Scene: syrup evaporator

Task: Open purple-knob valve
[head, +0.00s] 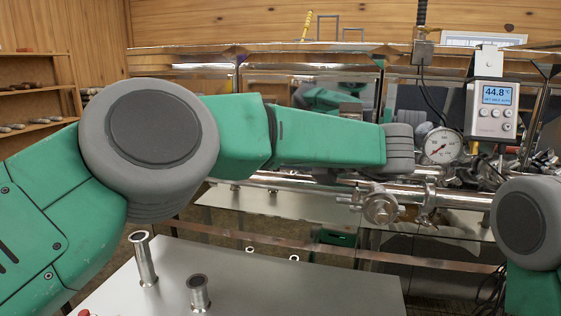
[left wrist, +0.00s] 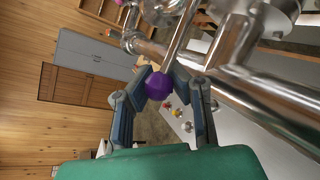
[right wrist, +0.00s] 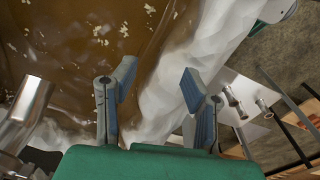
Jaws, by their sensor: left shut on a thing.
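The purple knob (left wrist: 159,87) sits at the end of a metal valve lever (left wrist: 179,38) in the left wrist view. My left gripper (left wrist: 160,84) is shut on this knob, with a finger on each side of it. The lever runs up from the knob to steel pipework. In the head view my left forearm hides the knob and the left gripper. My right gripper (right wrist: 152,82) is open and empty in the right wrist view, over brown liquid (right wrist: 75,50) with white foam (right wrist: 185,65). The right gripper is out of sight in the head view.
A steel pipe (head: 300,185) with clamps crosses the evaporator front. A dial gauge (head: 442,145) and a digital display (head: 492,108) stand above it at right. A grey table (head: 240,285) with two metal fittings is in front. Shelves (head: 40,95) stand at left.

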